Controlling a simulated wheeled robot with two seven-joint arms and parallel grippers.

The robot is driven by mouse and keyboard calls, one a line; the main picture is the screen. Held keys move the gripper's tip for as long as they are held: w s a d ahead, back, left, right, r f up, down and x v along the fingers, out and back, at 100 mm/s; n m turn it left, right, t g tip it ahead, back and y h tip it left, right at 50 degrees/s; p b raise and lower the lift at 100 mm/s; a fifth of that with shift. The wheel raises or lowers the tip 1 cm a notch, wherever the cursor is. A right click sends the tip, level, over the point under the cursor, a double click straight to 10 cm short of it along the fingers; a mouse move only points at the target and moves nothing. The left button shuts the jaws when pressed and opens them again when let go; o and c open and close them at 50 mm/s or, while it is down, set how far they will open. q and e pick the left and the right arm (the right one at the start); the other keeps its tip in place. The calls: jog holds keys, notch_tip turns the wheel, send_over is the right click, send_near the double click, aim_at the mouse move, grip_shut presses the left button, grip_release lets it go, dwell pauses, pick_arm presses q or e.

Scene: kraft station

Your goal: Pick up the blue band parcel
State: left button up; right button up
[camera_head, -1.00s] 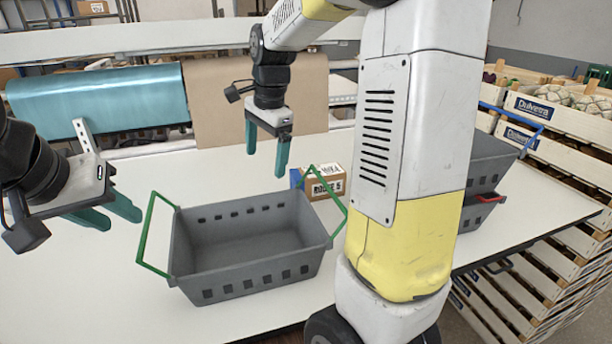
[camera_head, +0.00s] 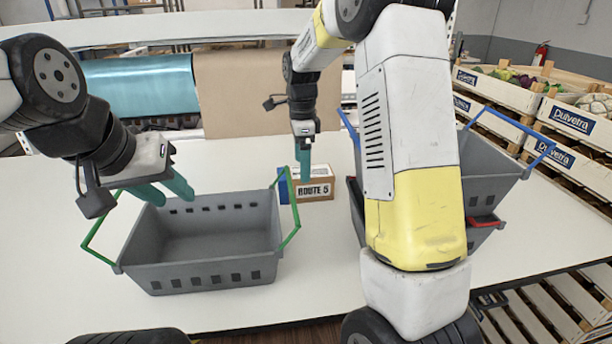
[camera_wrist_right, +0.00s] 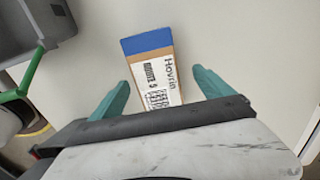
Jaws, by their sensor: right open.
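The grey crate (camera_head: 205,275) with green handles is empty. Grey crates with blue handles (camera_head: 490,170) stand on the right, partly behind my right arm. A brown paper roll (camera_head: 250,95) and a teal roll (camera_head: 140,85) are at the back. Wooden produce crates (camera_head: 575,120) stand far right.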

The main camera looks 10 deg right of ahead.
jog(key=f, duration=0.7)
jog(key=shift+s+d, duration=0.3)
jog(key=shift+d, duration=0.1)
jog(key=shift+r, duration=0.1)
jog(key=c, duration=1.9)
jog(key=shift+o, duration=0.2)
jog(key=shift+r, duration=0.1)
